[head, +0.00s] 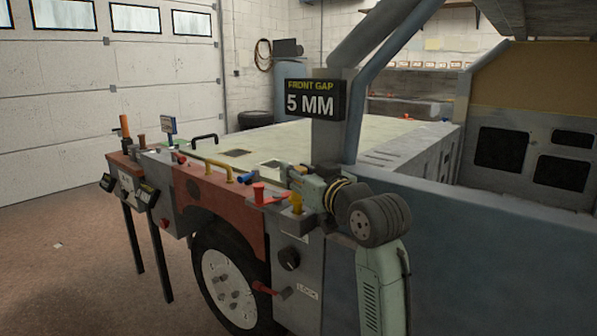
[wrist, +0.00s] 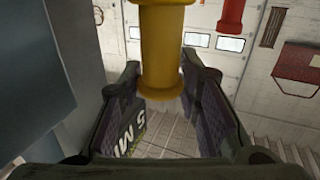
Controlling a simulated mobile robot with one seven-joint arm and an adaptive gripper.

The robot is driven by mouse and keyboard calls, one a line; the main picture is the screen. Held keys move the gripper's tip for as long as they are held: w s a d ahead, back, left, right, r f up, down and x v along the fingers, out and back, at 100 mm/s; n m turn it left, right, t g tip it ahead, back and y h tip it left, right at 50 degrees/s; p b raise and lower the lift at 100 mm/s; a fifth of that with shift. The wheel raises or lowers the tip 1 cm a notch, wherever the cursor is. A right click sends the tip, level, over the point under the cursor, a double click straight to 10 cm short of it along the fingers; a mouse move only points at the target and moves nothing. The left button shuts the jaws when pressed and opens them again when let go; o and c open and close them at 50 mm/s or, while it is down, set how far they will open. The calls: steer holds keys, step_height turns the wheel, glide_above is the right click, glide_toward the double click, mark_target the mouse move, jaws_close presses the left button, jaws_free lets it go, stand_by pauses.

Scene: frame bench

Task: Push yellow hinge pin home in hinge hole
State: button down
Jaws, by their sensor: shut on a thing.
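The yellow hinge pin (wrist: 162,45) is a thick yellow cylinder with a wider collar at its end. In the wrist view it stands between the two fingers of my gripper (wrist: 162,100), which is shut on it. In the head view my gripper (head: 290,177) is at the front corner of the bench, below the display. A yellow piece (head: 296,203) shows just under it, probably the same pin. I cannot make out the hinge hole, and whether the pin sits in it is hidden.
A display (head: 313,100) reads "FRONT GAP 5 MM". A red fender (head: 220,202) and wheel (head: 226,278) are below. A blue post (head: 378,80) rises behind my arm.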

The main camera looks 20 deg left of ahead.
steer(key=shift+f+b, duration=0.75)
steer(key=shift+f, duration=0.45)
steer(key=c, duration=1.1)
jaws_free()
steer(key=shift+s+d, duration=0.1)
steer(key=v, duration=1.1)
steer(key=shift+s+d, duration=0.25)
steer(key=shift+s, duration=0.05)
